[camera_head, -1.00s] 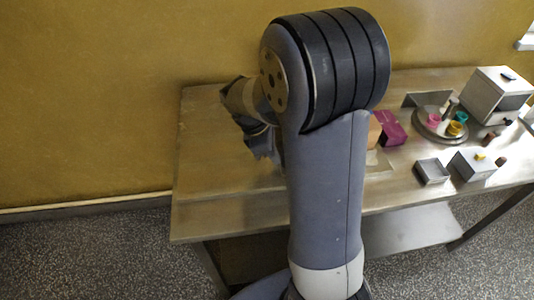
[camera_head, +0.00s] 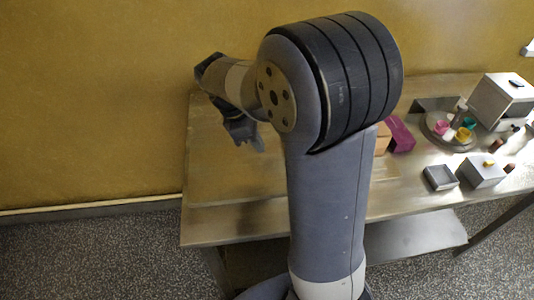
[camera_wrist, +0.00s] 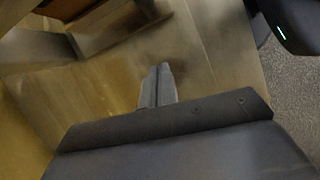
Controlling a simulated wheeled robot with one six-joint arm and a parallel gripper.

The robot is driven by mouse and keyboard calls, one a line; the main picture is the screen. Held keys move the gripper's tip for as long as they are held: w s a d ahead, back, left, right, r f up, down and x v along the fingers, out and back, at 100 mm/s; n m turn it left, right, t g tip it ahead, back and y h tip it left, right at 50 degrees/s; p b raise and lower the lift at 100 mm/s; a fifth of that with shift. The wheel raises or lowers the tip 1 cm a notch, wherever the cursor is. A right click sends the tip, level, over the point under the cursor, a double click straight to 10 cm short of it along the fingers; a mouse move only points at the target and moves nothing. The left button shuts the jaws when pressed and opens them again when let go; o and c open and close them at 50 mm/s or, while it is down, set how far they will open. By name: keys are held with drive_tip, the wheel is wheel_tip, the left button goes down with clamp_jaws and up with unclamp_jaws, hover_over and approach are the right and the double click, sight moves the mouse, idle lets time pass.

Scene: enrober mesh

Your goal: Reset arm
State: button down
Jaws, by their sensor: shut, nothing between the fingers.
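My gripper (camera_head: 250,144) is at the left of my arm in the head view, above the left part of the metal table (camera_head: 215,220). In the wrist view the fingers of my gripper (camera_wrist: 157,82) lie together, shut with nothing between them. The bare table top (camera_wrist: 205,40) shows beyond the fingertips. My upper arm hides the middle of the table in the head view.
To the right on the table are a magenta box (camera_head: 401,134), a round tray (camera_head: 436,136) with small coloured cups, a grey open box (camera_head: 440,178), a pale box (camera_head: 484,174) and a larger white box (camera_head: 500,97). A yellow wall (camera_head: 120,90) stands behind. The table's left part is clear.

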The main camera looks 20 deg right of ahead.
drive_tip(key=shift+v, duration=1.25)
drive_tip(key=x, duration=1)
drive_tip(key=shift+d, duration=0.1)
drive_tip(key=shift+s+d+b, duration=0.15)
drive_tip(key=shift+s+d, duration=0.2)
drive_tip(key=shift+d, duration=0.55)
drive_tip(key=shift+s+d+b, duration=0.15)
drive_tip(key=shift+s+d, duration=0.2)
drive_tip(key=shift+d, duration=0.5)
